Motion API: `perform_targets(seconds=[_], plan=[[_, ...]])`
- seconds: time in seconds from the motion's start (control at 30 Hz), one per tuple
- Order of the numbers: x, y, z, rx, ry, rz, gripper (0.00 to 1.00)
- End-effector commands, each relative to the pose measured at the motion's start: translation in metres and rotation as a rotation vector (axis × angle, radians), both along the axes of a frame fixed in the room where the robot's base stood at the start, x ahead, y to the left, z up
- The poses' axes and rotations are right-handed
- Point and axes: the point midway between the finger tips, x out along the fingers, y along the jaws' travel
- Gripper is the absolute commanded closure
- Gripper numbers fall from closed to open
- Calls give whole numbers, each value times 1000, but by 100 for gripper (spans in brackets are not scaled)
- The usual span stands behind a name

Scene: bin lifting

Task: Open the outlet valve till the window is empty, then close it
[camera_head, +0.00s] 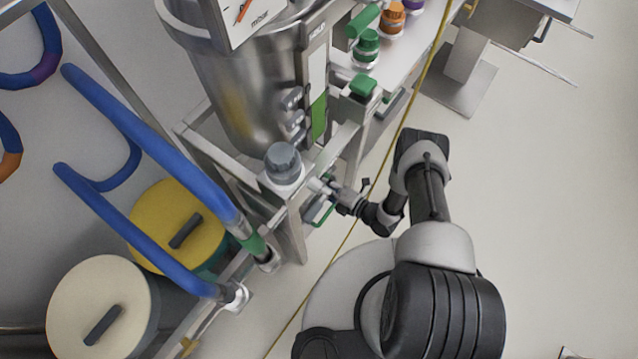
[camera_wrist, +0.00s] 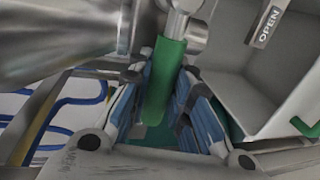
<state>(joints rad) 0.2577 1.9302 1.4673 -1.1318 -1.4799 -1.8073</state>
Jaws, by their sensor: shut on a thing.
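The steel tank (camera_head: 240,90) stands at the upper middle of the head view. Its upright window (camera_head: 317,75) shows pale above and green in the lower part. The green outlet valve handle (camera_head: 321,213) is low on the frame below the tank, partly hidden by my gripper (camera_head: 345,199). In the wrist view the handle (camera_wrist: 163,85) runs down from a metal stem between the blue-lined fingers of my gripper (camera_wrist: 164,75), which is shut on it. A plate marked OPEN (camera_wrist: 268,24) is at the upper right there.
Blue hoses (camera_head: 150,140) and two drums with yellow (camera_head: 178,225) and cream (camera_head: 98,305) lids are at left. A grey-capped fitting (camera_head: 284,163) is close above my gripper.

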Motion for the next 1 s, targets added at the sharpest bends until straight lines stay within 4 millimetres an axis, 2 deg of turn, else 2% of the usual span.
perform_targets(seconds=[0.37, 1.0], plan=[[0, 0, -11, -77, -97, 0, 100], [11, -9, -48, -389, -497, 1, 100]])
